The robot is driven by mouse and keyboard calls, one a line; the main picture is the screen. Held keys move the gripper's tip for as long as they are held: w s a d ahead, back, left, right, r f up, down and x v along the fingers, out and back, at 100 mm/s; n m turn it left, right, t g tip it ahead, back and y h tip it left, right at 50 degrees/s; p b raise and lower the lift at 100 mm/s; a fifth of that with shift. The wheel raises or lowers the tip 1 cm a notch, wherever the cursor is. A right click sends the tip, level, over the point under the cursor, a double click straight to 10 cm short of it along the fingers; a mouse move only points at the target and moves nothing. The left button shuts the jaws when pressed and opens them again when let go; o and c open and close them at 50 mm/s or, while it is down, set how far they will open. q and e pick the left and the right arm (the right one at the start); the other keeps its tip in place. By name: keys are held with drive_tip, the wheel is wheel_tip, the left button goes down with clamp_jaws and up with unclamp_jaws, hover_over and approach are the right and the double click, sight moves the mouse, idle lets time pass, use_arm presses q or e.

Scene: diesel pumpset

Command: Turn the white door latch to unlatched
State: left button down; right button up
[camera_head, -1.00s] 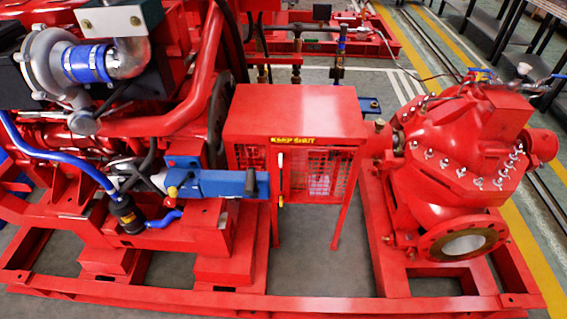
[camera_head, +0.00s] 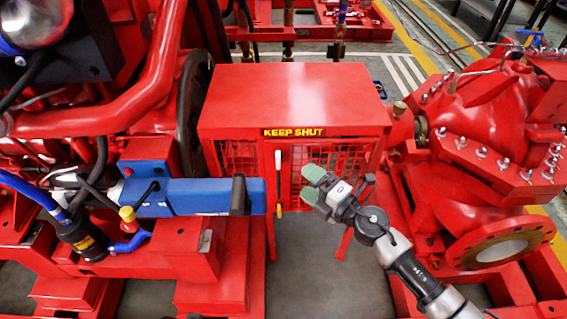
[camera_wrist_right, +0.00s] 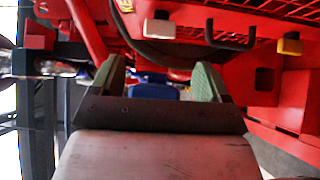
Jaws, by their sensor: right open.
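My right gripper (camera_head: 309,184) is open and empty, to the right of the latch and lower, with a gap between. In the right wrist view, my right gripper's green-padded fingers (camera_wrist_right: 160,80) are spread. A white block (camera_wrist_right: 160,27), seemingly the latch, and a yellow block (camera_wrist_right: 290,45) show above them. My left gripper is not in view.
A blue unit with a dark end (camera_head: 195,196) juts towards the latch from the left. The red pump (camera_head: 480,140) stands to the right, with its round flange (camera_head: 498,243) low down. Grey floor (camera_head: 315,275) is open below the cabinet, between red frame beams.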

sight(278, 158)
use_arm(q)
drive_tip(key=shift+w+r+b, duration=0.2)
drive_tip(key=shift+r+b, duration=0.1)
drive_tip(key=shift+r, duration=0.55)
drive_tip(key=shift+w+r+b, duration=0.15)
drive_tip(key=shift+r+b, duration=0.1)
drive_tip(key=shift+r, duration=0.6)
use_arm(e)
drive_tip(key=shift+x, duration=4.45)
drive_tip(key=c, duration=0.9)
drive_tip(key=shift+c, duration=0.2)
